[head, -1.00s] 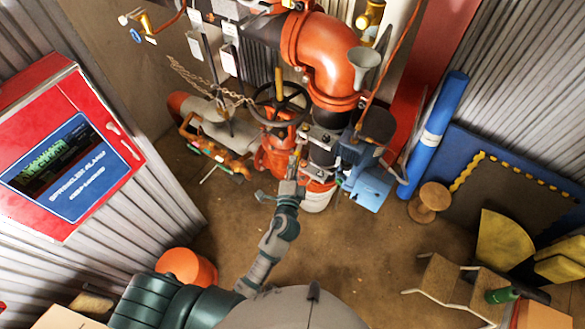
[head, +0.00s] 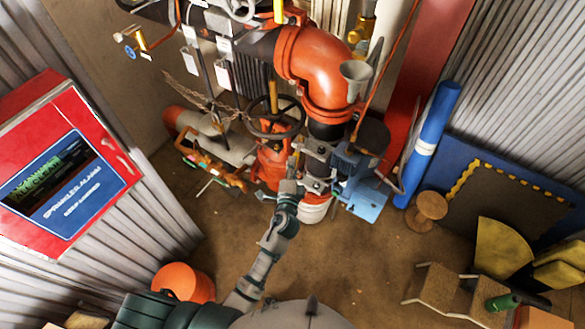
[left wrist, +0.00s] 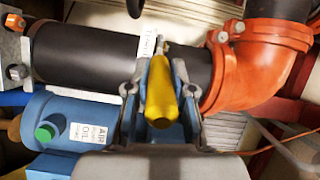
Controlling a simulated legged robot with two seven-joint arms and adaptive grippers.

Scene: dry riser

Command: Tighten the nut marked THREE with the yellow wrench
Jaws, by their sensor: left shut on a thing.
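The yellow wrench (left wrist: 161,92) shows in the left wrist view as a yellow handle pointing toward the camera, with a small metal part at its far end. My left gripper (left wrist: 158,98) is shut on this handle. In the head view my left gripper (head: 293,168) is beside the black pipe, near a metal clamp (head: 318,165) with bolts. In the left wrist view an orange nut (left wrist: 14,21) and a steel nut (left wrist: 17,72) sit on a bracket at left. I cannot read a THREE mark. My right gripper is out of view.
An orange pipe elbow (head: 315,65) and a black handwheel (head: 275,117) crowd the gripper. A blue motor unit (head: 358,190) stands right of the clamp. A red alarm cabinet (head: 60,165) is at left. Bare floor (head: 375,265) lies in front.

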